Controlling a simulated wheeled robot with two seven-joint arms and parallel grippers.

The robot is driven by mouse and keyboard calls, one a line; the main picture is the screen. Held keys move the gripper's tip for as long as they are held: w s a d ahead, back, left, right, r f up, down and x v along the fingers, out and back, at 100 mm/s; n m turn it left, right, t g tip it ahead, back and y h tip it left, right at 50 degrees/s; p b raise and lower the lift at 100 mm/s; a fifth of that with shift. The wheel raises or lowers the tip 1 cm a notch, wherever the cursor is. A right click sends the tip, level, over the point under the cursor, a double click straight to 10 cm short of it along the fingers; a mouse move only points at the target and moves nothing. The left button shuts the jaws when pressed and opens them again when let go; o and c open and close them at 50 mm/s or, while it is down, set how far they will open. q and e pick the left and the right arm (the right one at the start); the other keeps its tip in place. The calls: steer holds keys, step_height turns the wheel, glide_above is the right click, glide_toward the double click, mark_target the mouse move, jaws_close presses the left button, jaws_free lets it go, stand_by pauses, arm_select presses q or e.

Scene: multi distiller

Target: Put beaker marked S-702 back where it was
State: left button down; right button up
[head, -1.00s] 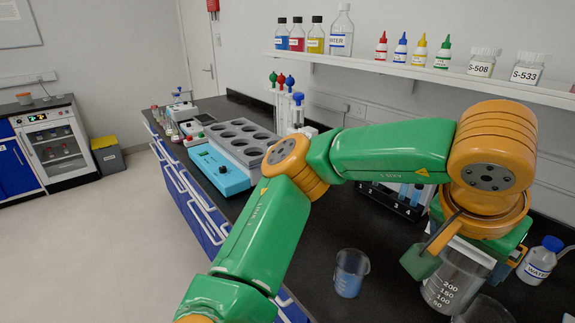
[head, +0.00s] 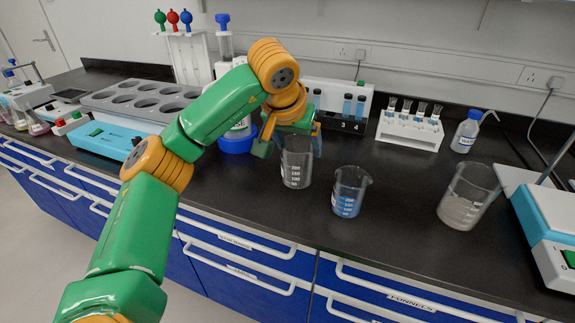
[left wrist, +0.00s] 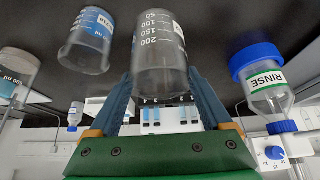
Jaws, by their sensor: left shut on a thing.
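My left gripper (head: 289,144) is shut on a clear glass beaker (head: 296,170) with white volume marks. In the left wrist view the held beaker (left wrist: 160,45) sits between the two fingers, with a white label at its edge that I cannot read. It looks empty and upright. I cannot tell whether its base touches the bench. A beaker with blue liquid (head: 347,195) stands just to its right, and it also shows in the left wrist view (left wrist: 88,42). Another beaker (head: 466,200) stands farther right. The S-702 marking is not legible on any of them. My right gripper is out of view.
A blue-capped RINSE bottle (left wrist: 262,85) is close beside the left gripper. Behind are a rack with numbered slots (head: 340,105) and a white vial rack (head: 410,130). A wash bottle (head: 466,132) stands back right. Black bench (head: 400,220) is free between the beakers.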

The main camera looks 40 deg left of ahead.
mark_target(290, 164)
arm_select(q)
steer(key=f, duration=0.2)
steer(key=a+f, duration=0.2)
steer(key=f, duration=0.1)
steer(key=shift+w+a+f+b, duration=0.2)
steer(key=shift+w+f+b, duration=0.1)
steer(key=shift+w+f, duration=0.1)
steer(key=shift+a+f, duration=0.1)
steer(key=shift+f, duration=0.15)
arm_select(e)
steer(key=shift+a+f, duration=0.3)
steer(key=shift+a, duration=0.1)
arm_select(q)
steer(key=shift+f, duration=0.15)
jaws_free()
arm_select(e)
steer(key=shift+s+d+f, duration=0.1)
arm_select(q)
steer(key=shift+r, duration=0.2)
steer(key=v, duration=1.2)
steer(key=shift+s+p, duration=0.1)
steer(key=shift+p, duration=0.3)
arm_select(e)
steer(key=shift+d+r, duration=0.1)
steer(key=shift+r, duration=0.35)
